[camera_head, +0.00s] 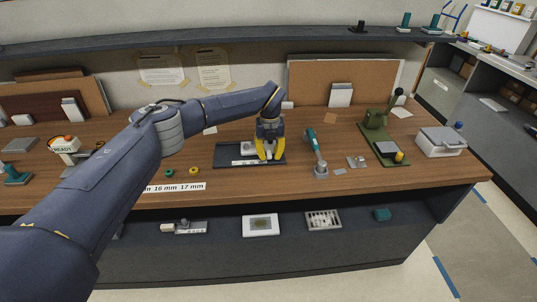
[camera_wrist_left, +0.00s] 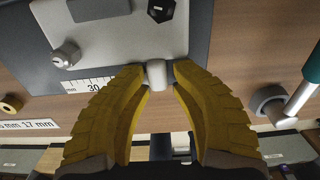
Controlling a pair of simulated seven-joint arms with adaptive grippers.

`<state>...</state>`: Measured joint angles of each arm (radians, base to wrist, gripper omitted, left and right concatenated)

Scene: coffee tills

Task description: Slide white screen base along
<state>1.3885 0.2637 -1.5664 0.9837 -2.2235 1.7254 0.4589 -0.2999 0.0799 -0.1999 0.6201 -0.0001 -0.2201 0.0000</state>
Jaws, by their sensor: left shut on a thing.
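The white screen base is a pale plate (camera_wrist_left: 120,40) with a round metal knob and a dark hex fitting on it. In the head view the base (camera_head: 247,147) is partly hidden behind my gripper. It sits on a dark board (camera_head: 228,159) with a white scale strip along its near edge. My left gripper (camera_head: 268,156), with yellow fingers, is at the right part of the board. In the left wrist view its fingertips (camera_wrist_left: 158,74) close on a small pale tab at the plate's near edge. My right gripper is in neither view.
A teal-handled tool (camera_head: 315,148) stands right of the board. A green machine (camera_head: 377,130) and a grey box (camera_head: 440,141) are farther right. Yellow and green rings (camera_head: 193,171) and a white millimetre label (camera_head: 180,187) lie left of the board, near the table's front edge.

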